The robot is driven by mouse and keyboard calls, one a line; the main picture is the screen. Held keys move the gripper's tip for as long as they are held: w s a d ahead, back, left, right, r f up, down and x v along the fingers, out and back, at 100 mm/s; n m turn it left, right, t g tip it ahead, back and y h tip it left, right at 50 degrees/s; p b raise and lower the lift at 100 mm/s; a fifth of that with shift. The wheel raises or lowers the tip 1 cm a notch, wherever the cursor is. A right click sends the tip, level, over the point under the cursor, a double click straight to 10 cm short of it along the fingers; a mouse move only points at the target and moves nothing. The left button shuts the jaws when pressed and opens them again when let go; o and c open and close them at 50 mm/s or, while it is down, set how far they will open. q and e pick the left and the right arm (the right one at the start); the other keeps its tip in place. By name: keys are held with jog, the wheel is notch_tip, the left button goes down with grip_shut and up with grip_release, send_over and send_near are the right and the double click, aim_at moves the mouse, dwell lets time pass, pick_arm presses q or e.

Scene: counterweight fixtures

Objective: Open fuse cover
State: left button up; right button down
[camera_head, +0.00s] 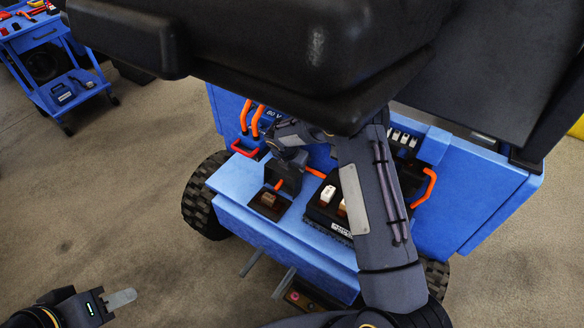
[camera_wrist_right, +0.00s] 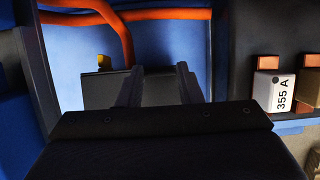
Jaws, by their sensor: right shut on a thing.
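My right arm reaches over the blue cart, and its gripper (camera_wrist_right: 158,88) is shut on a dark part, apparently the fuse cover (camera_wrist_right: 103,92). The fingers stand apart with dark material behind and between them; the exact contact is hidden. In the head view the right gripper (camera_head: 288,176) points down beside the fuse bay and is partly covered by its own arm. A white fuse marked 355 A (camera_wrist_right: 281,93) shows right of it in the wrist view. My left gripper (camera_head: 121,299) is low at the left, away from the cart; its opening cannot be made out.
Orange cables (camera_wrist_right: 122,30) run close behind the right gripper. A brown block (camera_head: 268,199) sits in a dark recess on the blue shelf. A big black body overhangs the cart. A blue tool trolley (camera_head: 40,42) stands far left; the floor between is clear.

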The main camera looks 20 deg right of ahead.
jog(key=shift+w+d+r, duration=0.3)
jog(key=shift+w+d, duration=0.05)
jog(key=shift+d, duration=0.2)
jog(key=c, duration=1.3)
grip_release()
jog(key=o, duration=0.3)
jog(key=shift+f, duration=0.15)
jog(key=shift+a, duration=0.1)
jog(key=shift+s+a, duration=0.1)
jog(key=v, duration=0.5)
jog(key=shift+s+a+b, duration=0.1)
jog(key=shift+a+b, duration=0.15)
jog(key=shift+b, duration=0.15)
jog(key=s+a+b, duration=0.2)
jog(key=s+a, duration=0.5)
jog(key=a, duration=0.2)
